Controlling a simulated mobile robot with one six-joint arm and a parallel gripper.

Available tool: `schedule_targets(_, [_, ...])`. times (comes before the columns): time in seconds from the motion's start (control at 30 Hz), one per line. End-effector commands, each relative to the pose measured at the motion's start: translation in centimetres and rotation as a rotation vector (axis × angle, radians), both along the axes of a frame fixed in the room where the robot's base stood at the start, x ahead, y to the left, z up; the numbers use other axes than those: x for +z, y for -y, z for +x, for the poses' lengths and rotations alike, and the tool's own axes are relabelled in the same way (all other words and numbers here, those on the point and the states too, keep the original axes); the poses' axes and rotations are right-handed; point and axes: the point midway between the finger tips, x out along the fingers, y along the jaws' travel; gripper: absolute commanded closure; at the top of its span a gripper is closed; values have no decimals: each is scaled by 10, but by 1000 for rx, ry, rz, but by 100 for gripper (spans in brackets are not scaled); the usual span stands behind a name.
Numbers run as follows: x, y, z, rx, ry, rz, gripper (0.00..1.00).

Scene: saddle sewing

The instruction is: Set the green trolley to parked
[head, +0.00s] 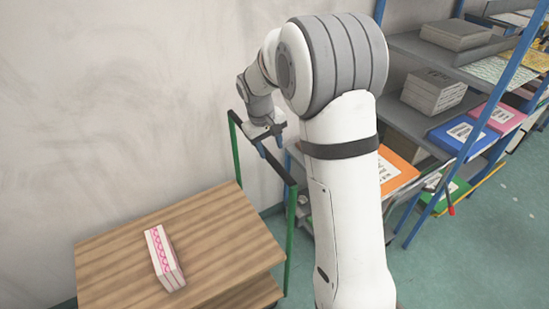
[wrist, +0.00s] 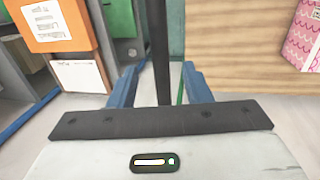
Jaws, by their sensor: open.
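The green trolley has a wooden top (head: 205,245), green posts (head: 291,235) and a black handle bar (head: 287,178) across them, and stands by the wall at the lower left of the head view. My gripper (head: 271,148) is at the handle bar, fingers pointing down. In the wrist view the black bar (wrist: 159,45) runs between the two blue fingers of my open gripper (wrist: 161,84), with gaps on both sides. I cannot tell how deep the bar sits between them. Part of the trolley's right side is hidden by my arm.
A white and pink box (head: 164,258) lies on the trolley top. A blue-framed shelf (head: 405,50) with boxes and coloured folders stands at the right. The wall (head: 110,110) is close behind the trolley. Open green floor (head: 490,245) lies at the right.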

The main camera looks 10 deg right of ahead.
Motion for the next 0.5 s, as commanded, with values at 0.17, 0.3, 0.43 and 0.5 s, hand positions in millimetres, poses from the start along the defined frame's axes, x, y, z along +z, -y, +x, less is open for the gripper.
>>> schedule_targets(0.17, [-29,7,0,-3,-6,-1,56])
schedule_targets(0.3, [-47,10,2,-3,-3,0,56])
schedule_targets(0.43, [-58,12,2,-2,-2,0,56])
schedule_targets(0.5, [-60,12,3,-2,-2,0,56])
